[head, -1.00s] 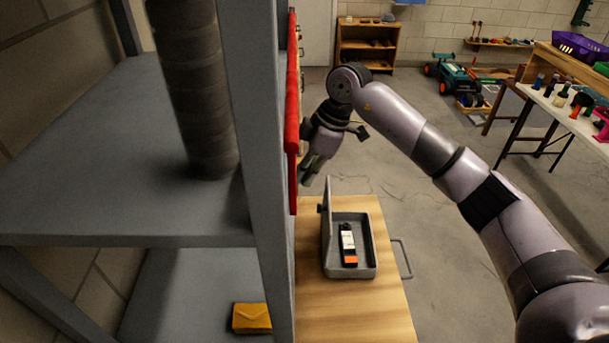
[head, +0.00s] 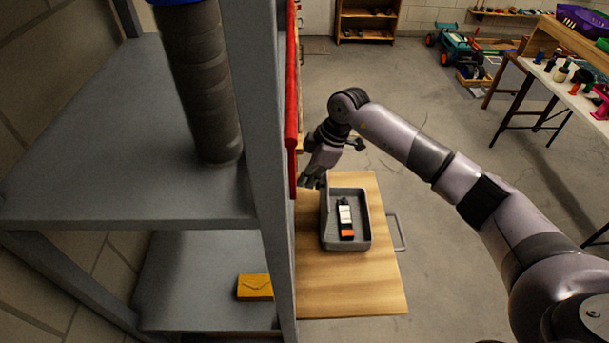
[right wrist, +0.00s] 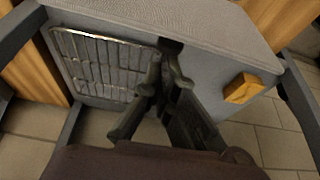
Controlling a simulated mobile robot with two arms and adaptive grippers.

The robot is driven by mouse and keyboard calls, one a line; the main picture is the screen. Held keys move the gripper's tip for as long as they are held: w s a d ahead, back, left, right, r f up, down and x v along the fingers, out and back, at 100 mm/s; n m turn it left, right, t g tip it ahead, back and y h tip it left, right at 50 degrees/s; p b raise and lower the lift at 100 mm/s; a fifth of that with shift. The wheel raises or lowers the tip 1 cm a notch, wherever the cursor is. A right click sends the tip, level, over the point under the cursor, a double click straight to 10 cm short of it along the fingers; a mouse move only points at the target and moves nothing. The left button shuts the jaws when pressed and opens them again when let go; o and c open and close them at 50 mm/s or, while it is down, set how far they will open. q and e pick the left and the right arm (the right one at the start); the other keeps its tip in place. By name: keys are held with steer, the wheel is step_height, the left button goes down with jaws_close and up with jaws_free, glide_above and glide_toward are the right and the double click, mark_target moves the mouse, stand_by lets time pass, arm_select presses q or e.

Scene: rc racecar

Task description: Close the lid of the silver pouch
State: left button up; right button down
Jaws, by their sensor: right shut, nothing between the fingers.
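The silver pouch is a grey case (head: 365,235) standing open on the wooden board, with a white, black and orange item (head: 345,218) inside. Its lid (head: 325,212) stands up along the left side, seen almost edge-on. My right gripper (head: 310,182) is shut and empty, at the far left end of the case close to the lid's top; I cannot tell whether it touches. My left gripper is not in view.
The case stands on a wooden surface (head: 350,290). A grey shelf unit (head: 110,150) with a red upright edge (head: 291,110) stands close on the left.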

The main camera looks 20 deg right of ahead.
steer(key=shift+s+d+r+t+y+b, duration=0.1)
steer(key=shift+s+d+t+y+b, duration=0.1)
steer(key=shift+d+y, duration=0.3)
steer(key=shift+s+d+t+y+b, duration=0.1)
steer(key=shift+s+d+y+b, duration=0.15)
steer(key=shift+d, duration=0.35)
steer(key=shift+s+d+f+t+y+b, duration=0.8)
steer(key=shift+d+f+y+b, duration=0.65)
steer(key=shift+d+y+b, duration=0.95)
steer(key=shift+s+d+f+t+y+b, duration=0.75)
steer(key=shift+d+f+y+b, duration=0.85)
steer(key=shift+d+b, duration=1.45)
steer(key=shift+s+d+f+t+y+b, duration=0.55)
steer(key=shift+s+d+f+y+b, duration=1.05)
steer(key=shift+b, duration=1.95)
steer(key=shift+w+d+r+y, duration=0.1)
steer(key=shift+w+d+y, duration=0.3)
steer(key=shift+w, duration=0.25)
steer(key=shift+s+a, duration=0.1)
